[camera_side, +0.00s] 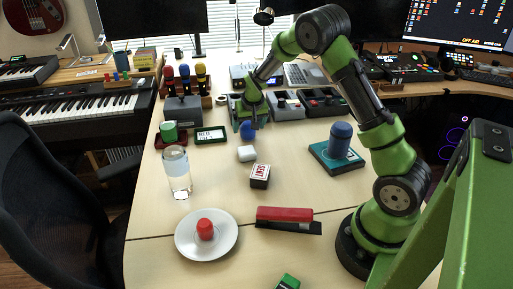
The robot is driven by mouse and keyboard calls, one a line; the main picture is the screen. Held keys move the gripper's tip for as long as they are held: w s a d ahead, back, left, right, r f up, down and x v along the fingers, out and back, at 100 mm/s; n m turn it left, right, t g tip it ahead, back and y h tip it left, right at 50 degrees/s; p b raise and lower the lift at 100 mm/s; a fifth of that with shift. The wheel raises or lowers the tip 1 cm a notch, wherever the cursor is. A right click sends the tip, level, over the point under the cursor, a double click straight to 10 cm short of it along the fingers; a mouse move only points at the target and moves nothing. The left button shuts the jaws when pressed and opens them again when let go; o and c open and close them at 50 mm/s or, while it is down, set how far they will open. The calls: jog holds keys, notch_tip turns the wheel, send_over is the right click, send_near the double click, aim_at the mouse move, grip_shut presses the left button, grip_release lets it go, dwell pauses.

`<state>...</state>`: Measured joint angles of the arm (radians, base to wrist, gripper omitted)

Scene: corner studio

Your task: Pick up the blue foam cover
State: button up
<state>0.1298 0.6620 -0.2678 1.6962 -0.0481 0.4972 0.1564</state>
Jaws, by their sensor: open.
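A small rounded blue foam cover (247,131) is low at my gripper's fingertips, in the middle of the table. My green gripper (251,121) points down over it and is open. The fingers partly hide the cover, and I cannot tell whether they touch it. Another blue foam piece (184,71) tops a microphone between a red one (168,73) and a yellow one (201,70).
A blue cylinder (341,137) stands on a teal block (321,156) at right. Grey boxes (285,104) stand behind. A clear glass (177,172) and white plate (187,246) are at left.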

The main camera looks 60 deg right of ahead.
jog(key=shift+x, duration=1.35)
jog(key=c, duration=1)
